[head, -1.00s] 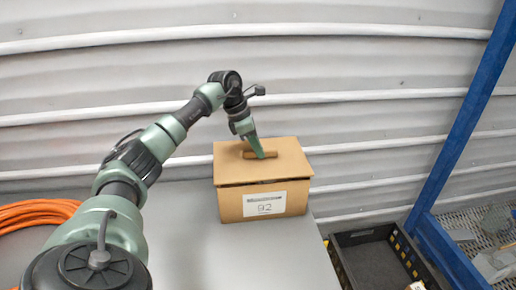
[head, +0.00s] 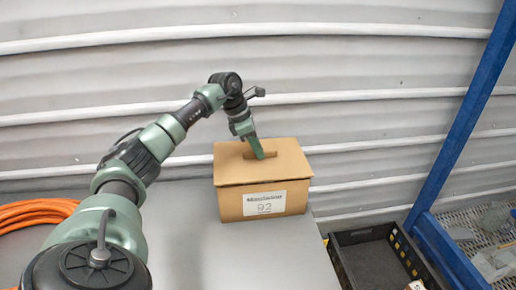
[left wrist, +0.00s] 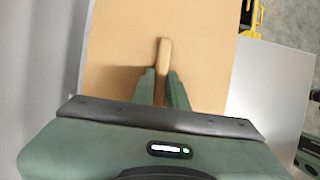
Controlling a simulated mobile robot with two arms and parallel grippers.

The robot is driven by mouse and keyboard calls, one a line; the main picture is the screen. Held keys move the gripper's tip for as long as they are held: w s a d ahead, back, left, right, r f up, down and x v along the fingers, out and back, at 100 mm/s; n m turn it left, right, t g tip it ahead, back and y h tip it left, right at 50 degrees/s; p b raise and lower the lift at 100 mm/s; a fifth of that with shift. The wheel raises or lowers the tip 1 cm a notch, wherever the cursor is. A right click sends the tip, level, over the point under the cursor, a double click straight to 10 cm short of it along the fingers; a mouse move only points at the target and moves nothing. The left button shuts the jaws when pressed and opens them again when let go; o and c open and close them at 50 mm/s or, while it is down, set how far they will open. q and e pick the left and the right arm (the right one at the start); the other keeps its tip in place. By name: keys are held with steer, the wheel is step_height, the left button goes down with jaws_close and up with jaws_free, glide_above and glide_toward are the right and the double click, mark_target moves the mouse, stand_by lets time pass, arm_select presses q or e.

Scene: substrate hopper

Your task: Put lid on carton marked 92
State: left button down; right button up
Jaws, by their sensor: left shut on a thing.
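The carton marked 92 (head: 237,205) is a brown cardboard box standing upright on the grey table, its white label facing me. The flat brown lid (head: 285,160) lies on top of the carton, covering its opening, and looks roughly lined up with the walls. A bar-shaped handle stands on the lid; it also shows in the left wrist view (left wrist: 164,53). My left gripper (head: 259,154) reaches down from above and is shut on the lid's handle. In the left wrist view its green fingers (left wrist: 162,88) sit on either side of the handle. My right gripper is not in view.
An orange coiled hose (head: 35,212) lies at the table's left. A black crate with yellow marks (head: 342,262) stands right of the table, beside a blue post (head: 462,125). A corrugated wall (head: 300,60) rises behind. The table in front of the carton is clear.

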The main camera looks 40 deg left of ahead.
arm_select(q)
steer(key=shift+f, duration=0.35)
stand_by(0.5)
steer(key=c, duration=1.3)
jaws_free()
steer(key=shift+c, duration=0.2)
steer(key=b+v, duration=0.2)
steer(key=v, duration=0.5)
steer(key=shift+s+r, duration=0.15)
steer(key=shift+r, duration=0.2)
steer(key=shift+a, duration=0.1)
